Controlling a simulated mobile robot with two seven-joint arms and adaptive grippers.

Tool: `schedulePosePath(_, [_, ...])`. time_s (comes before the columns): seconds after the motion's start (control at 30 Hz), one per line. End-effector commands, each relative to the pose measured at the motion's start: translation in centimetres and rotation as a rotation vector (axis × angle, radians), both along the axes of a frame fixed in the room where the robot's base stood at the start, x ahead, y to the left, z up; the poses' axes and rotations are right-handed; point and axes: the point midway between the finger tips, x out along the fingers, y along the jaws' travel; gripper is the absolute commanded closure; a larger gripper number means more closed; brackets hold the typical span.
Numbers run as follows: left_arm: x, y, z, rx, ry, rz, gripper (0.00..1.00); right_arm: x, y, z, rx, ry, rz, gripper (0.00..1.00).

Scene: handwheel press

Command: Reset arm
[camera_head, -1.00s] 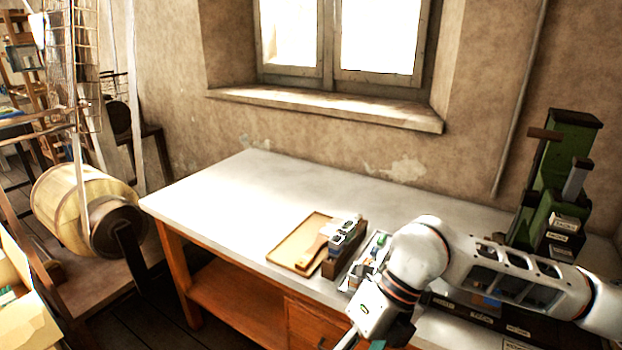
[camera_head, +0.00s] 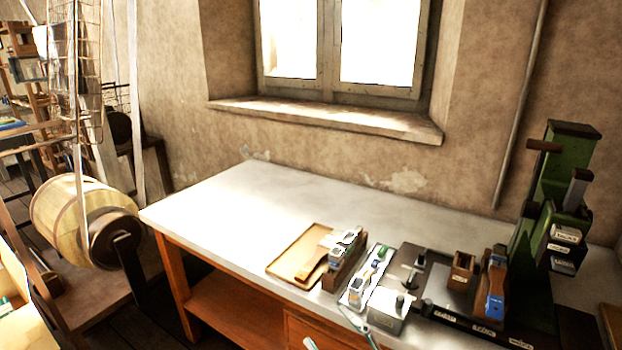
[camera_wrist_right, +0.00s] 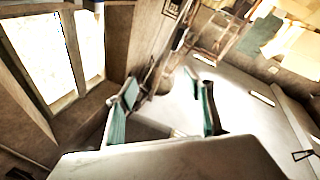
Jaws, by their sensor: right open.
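My right gripper (camera_wrist_right: 165,92) shows in the wrist view as two teal fingers standing well apart, with nothing between them. In the head view only small bits of my right gripper (camera_head: 312,343) show at the bottom edge, in front of the workbench; the rest of my right arm is out of that picture. My left gripper is in neither view. The green handwheel press (camera_head: 564,185) stands at the right end of the grey-topped workbench (camera_head: 240,205), apart from my gripper.
On the bench are a wooden tray (camera_head: 283,268), a dark holder with small items (camera_head: 342,262), a grey box (camera_head: 388,308), a brown block (camera_head: 463,270) and a blue-and-brown item (camera_head: 494,295). The bench's left half is clear. A wooden drum (camera_head: 72,212) stands at left.

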Motion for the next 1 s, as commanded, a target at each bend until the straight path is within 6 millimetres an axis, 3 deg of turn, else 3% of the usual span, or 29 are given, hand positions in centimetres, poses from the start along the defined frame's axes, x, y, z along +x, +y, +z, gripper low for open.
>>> schedulePosePath(0.03, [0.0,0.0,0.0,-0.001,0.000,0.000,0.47,-0.2,-1.9,-3.2,0.010,0.106,-0.068,0.47])
schedulePosePath(0.17, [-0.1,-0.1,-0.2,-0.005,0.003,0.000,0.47,-1.6,-6.5,-10.9,0.013,0.346,-0.213,0.47])
schedulePosePath(0.3, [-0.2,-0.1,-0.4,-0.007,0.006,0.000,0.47,-5.4,-10.7,-18.5,0.004,0.588,-0.335,0.47])
schedulePosePath(0.4, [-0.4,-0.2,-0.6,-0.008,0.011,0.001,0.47,-8.6,-13.1,-22.8,-0.007,0.732,-0.397,0.47])
schedulePosePath(0.5, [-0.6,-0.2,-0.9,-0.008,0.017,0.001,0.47,-11.5,-14.7,-25.8,-0.017,0.838,-0.439,0.47])
schedulePosePath(0.7, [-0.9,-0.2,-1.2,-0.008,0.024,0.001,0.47,-14.3,-16.0,-28.3,-0.023,0.934,-0.471,0.47])
schedulePosePath(1.0, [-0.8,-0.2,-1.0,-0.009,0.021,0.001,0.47,-14.4,-16.0,-28.4,-0.025,0.937,-0.473,0.47])
